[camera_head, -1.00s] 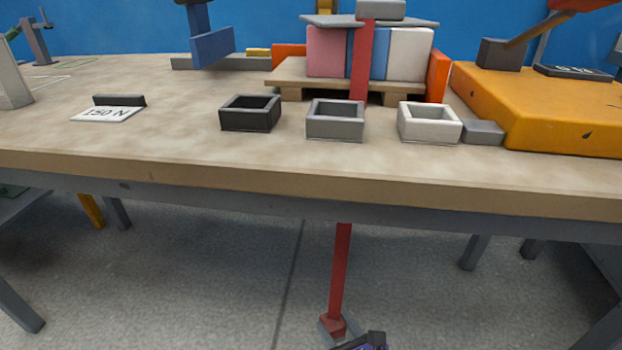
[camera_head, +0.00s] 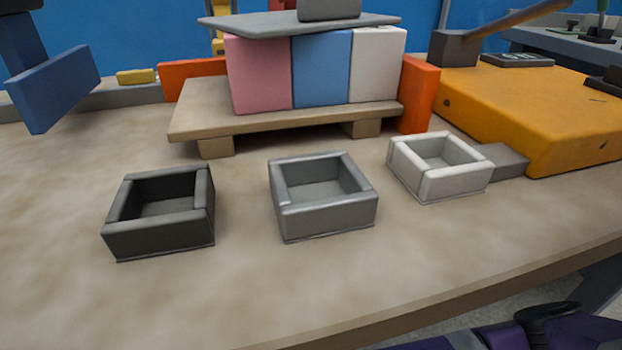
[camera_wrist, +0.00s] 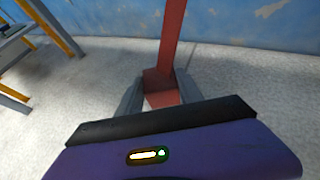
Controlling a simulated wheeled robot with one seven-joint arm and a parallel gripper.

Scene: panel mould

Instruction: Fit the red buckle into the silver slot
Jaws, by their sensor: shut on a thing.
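The red buckle (camera_wrist: 158,82) is a red block at the end of a long red strip (camera_wrist: 172,35), seen in the wrist view. My gripper (camera_wrist: 159,96) is shut on it, with one grey finger on each side. The strip runs up and out of the picture. The wrist view shows floor and a blue wall behind it. The buckle and my gripper are not visible in the head view. The silver slot (camera_head: 328,221) is the grey open-topped square box in the middle of the table, and looks empty.
A black box (camera_head: 160,239) stands left of the slot and a white box (camera_head: 455,183) right of it. Behind are a wooden pallet (camera_head: 285,124) with coloured blocks and a yellow-orange block (camera_head: 545,130). The table's front (camera_head: 250,310) is bare.

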